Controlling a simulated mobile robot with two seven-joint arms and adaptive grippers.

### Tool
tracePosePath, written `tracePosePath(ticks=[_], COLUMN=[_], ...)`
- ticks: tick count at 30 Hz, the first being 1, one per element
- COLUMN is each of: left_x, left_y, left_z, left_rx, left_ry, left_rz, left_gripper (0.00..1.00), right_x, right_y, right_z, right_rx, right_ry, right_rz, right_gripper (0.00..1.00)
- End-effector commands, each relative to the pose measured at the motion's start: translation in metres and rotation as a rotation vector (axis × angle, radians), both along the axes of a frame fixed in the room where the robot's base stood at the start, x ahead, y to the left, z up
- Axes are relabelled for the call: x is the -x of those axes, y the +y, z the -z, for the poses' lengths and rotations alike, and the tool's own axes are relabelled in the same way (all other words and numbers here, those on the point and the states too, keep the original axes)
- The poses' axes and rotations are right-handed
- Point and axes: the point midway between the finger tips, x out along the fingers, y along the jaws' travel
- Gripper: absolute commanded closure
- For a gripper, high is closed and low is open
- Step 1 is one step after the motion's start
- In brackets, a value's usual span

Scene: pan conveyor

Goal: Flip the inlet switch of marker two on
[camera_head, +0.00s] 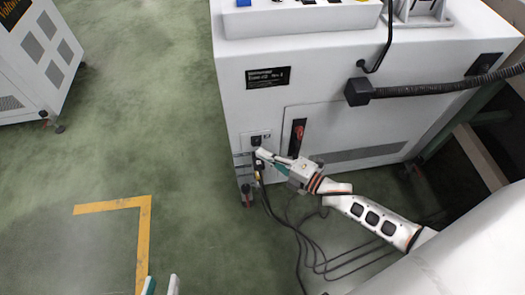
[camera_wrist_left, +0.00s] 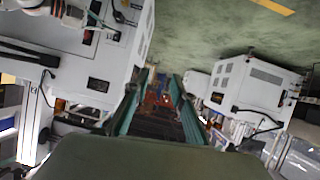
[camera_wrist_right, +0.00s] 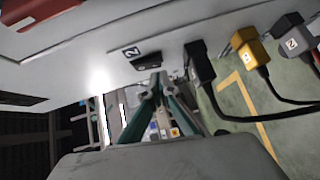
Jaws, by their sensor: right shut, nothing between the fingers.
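The marker (camera_head: 250,100) is a white cabinet with a black nameplate. Its small inlet panel is low on the left in the head view. In the right wrist view a black inlet switch (camera_wrist_right: 146,62) sits beside a label reading 2 (camera_wrist_right: 131,52). My right gripper (camera_head: 262,155) is shut and empty at the panel. In the right wrist view its fingertips (camera_wrist_right: 158,76) are just below the switch; I cannot tell whether they touch it. The switch's on or off position is unclear. My left gripper (camera_head: 160,284) is open and empty over the floor; its parted fingers show in the left wrist view (camera_wrist_left: 160,90).
A black plug (camera_wrist_right: 199,62), a yellow plug (camera_wrist_right: 248,47) and a grey plug (camera_wrist_right: 288,40) are close beside the switch, with cables hanging to the floor. A red handle (camera_head: 298,132) is on the cabinet front. The green floor at left (camera_head: 150,130) is clear.

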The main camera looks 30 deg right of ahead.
Motion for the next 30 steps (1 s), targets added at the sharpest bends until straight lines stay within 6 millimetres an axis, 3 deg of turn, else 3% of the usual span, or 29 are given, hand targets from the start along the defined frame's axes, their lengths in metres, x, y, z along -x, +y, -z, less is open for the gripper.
tracePosePath(ticks=[7, 30], left_x=[-0.001, 0.004], left_y=[-0.008, -0.011], left_z=[-0.001, 0.005], left_rx=[0.047, 0.07], left_ry=[0.003, 0.021], left_rz=[-0.011, -0.019], left_gripper=[0.75, 0.75], right_x=[-0.011, -0.016], right_y=[-0.003, -0.006], right_z=[0.002, 0.004], right_rx=[0.0, 0.0], right_ry=[0.001, 0.0], right_rz=[0.0, 0.0], right_gripper=[1.0, 1.0])
